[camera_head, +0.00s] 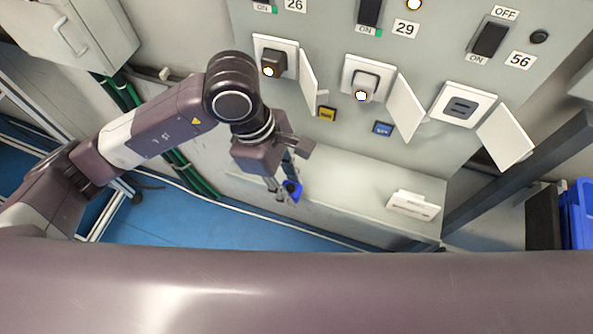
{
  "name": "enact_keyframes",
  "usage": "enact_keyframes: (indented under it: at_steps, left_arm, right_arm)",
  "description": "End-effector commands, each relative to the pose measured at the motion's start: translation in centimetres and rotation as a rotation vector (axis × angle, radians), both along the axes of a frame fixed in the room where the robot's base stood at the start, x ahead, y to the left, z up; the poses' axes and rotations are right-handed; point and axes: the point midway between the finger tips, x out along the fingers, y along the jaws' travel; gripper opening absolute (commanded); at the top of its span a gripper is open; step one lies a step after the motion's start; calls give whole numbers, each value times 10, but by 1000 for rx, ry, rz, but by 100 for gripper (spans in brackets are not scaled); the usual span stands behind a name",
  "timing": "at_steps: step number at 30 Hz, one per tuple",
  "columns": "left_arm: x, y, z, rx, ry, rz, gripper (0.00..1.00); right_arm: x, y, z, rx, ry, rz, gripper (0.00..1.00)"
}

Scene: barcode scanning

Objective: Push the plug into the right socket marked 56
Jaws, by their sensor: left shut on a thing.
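My left gripper (285,187) hangs in front of the panel's lower left part, pointing down. It is shut on a small blue and black thing, which looks like the plug (293,190); the fingers partly hide it. The right socket (461,106) is a white square with a dark face, its flap (505,138) open to the lower right. It looks empty. The label 56 (520,61) is above it, beside a black switch (490,39). The gripper is well to the left of and below this socket, apart from it. My right gripper is not in view.
The left socket holds a dark plug (272,63) and the middle socket a pale plug (363,84); their open flaps (408,108) stick out. A pale ledge (350,190) with a white block (413,205) lies below the panel. Blue bins (578,212) stand at right.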

Motion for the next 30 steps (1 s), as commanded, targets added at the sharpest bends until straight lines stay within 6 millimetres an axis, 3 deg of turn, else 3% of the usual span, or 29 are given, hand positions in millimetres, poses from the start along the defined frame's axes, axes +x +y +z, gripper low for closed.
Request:
enact_keyframes:
  at_steps: [6,12,30]
  left_arm:
    - [-37,12,19,0,-4,-2,4]
    - [-55,18,30,-1,-2,0,4]
    - [-58,22,32,2,-1,-20,4]
  right_arm:
    - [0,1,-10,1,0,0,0]
    - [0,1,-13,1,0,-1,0]
    - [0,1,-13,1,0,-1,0]
